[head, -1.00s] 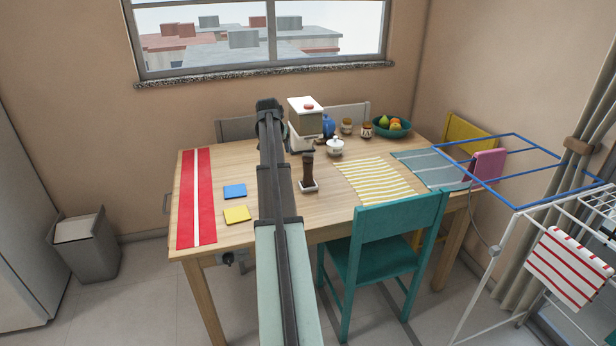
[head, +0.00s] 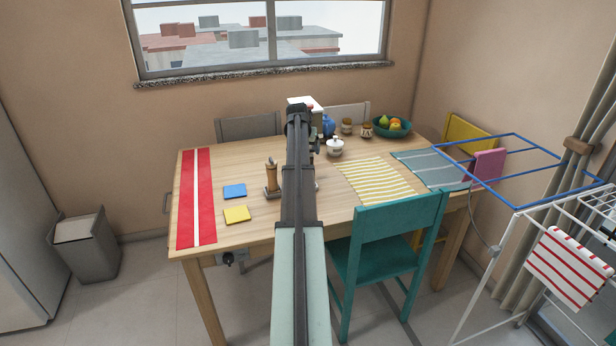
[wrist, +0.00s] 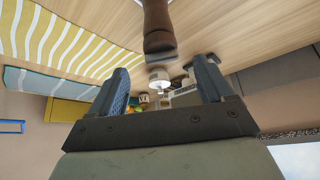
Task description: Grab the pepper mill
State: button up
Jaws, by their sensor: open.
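A dark brown mill (wrist: 157,25) stands on a small base at the top of the wrist view, where the picture is upside down. In the head view my arm hides nearly all of it. A lighter wooden mill (head: 272,176) on a dark base stands left of my arm in the head view. I cannot tell for certain which one is the pepper mill. My gripper (wrist: 163,72) is open, its blue fingers spread with nothing between them. The dark mill appears beyond the fingertips, apart from them. In the head view my arm hides the fingers.
The wooden table (head: 225,165) carries a white lidded pot (head: 335,147), jars (head: 347,127), a fruit bowl (head: 391,127) and a white appliance (head: 303,102) behind my arm. Blue (head: 234,191) and yellow (head: 237,215) squares lie left. A teal chair (head: 388,250) stands at the front right.

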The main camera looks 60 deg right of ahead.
jog(key=shift+x, duration=2.9)
jog(key=shift+w, duration=0.1)
grip_shut()
